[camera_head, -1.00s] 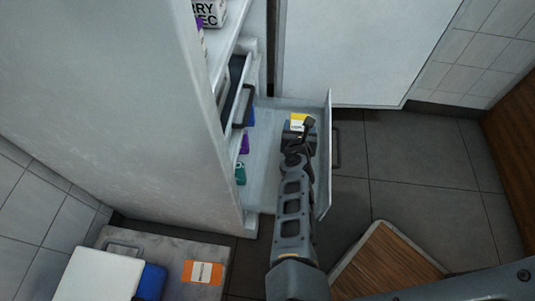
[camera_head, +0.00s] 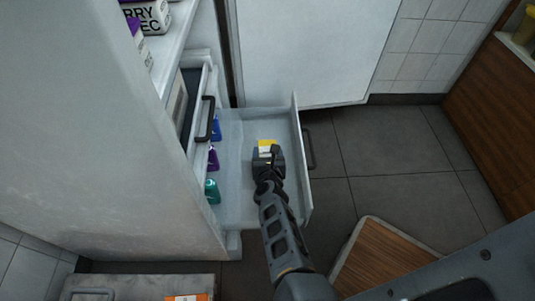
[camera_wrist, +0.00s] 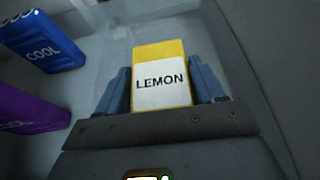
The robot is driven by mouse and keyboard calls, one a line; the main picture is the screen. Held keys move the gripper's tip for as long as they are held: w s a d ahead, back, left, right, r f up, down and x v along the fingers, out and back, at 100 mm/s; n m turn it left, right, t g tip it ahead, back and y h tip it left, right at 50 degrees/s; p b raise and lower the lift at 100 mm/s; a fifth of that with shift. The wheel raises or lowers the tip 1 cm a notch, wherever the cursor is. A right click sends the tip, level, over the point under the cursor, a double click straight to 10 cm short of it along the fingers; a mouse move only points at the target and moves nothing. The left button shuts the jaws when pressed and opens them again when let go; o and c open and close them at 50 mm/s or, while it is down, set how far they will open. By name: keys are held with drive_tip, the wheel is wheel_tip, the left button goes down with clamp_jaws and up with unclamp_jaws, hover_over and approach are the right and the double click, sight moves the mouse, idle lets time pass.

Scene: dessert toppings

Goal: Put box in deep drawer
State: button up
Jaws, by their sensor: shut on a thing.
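The box (camera_wrist: 161,78) is yellow and white with the word LEMON, held between the two fingers of my gripper (camera_wrist: 161,92) in the wrist view. In the head view the box (camera_head: 266,147) shows at the tip of my gripper (camera_head: 267,152), over the inside of the open deep drawer (camera_head: 232,203). The drawer is pulled out low in the white cabinet. Whether the box touches the drawer floor I cannot tell.
The drawer's right front panel (camera_head: 301,160) is raised. The drawer floor's middle is clear.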

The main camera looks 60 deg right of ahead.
drive_tip(key=shift+f, duration=0.15)
drive_tip(key=o, duration=1.3)
drive_tip(key=shift+c, duration=0.2)
drive_tip(key=shift+a+r, duration=0.1)
drive_tip(key=shift+r, duration=0.2)
drive_tip(key=shift+s+a+r+p, duration=0.15)
drive_tip(key=shift+s+a+p, duration=0.05)
drive_tip(key=shift+a+p, duration=0.1)
drive_tip(key=p+v, duration=0.3)
drive_tip(key=v, duration=0.8)
drive_tip(key=shift+s+d, duration=0.1)
